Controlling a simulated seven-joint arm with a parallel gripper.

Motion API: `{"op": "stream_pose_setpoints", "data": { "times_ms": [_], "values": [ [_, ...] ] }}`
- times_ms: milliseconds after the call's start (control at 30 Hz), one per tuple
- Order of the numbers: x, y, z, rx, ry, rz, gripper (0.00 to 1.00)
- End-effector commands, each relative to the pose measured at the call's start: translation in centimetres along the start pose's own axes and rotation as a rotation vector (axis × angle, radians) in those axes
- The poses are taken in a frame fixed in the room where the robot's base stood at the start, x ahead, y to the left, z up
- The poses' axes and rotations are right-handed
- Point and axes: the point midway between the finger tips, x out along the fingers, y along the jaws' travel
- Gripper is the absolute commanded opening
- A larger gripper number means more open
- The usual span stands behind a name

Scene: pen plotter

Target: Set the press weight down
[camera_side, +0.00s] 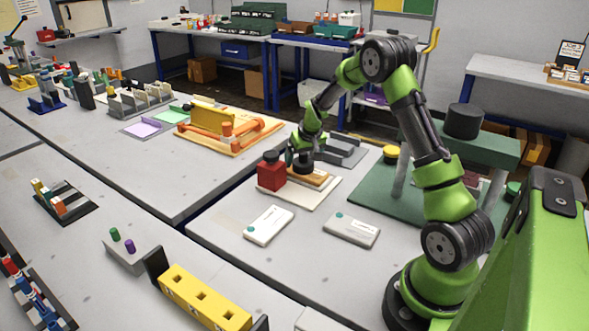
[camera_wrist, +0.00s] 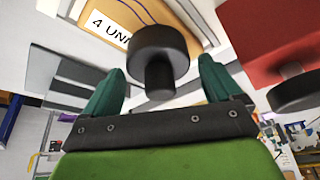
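A dark round weight with a narrow stem, which I take as the press weight (camera_wrist: 158,48), appears to rest on a wooden block with a label starting "4 UN" (camera_wrist: 105,22). In the side view the dark weight (camera_side: 303,168) is partly covered by my gripper (camera_side: 303,157). The wooden block (camera_side: 316,178) shows under it. In the wrist view my gripper (camera_wrist: 160,88) is open: its two green fingers stand on either side of the stem with a visible gap each side.
A red block (camera_side: 271,177) with a dark knob stands close to the left of the weight. It also fills the upper right of the wrist view (camera_wrist: 265,40). Grey stepped plates (camera_side: 343,151) lie behind.

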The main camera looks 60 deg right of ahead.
Motion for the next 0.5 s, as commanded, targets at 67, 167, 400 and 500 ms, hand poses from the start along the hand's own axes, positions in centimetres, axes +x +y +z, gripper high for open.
{"op": "stream_pose_setpoints", "data": {
  "times_ms": [67,167,400,500],
  "values": [
    [0.0,0.0,0.0,0.0,0.0,0.0,0.96],
    [0.0,0.0,0.0,0.0,0.0,0.0,0.96],
    [-0.9,0.0,-0.2,0.0,0.003,0.0,0.96],
    [-2.4,-0.1,-0.3,-0.001,0.005,-0.001,0.96]
  ]
}}
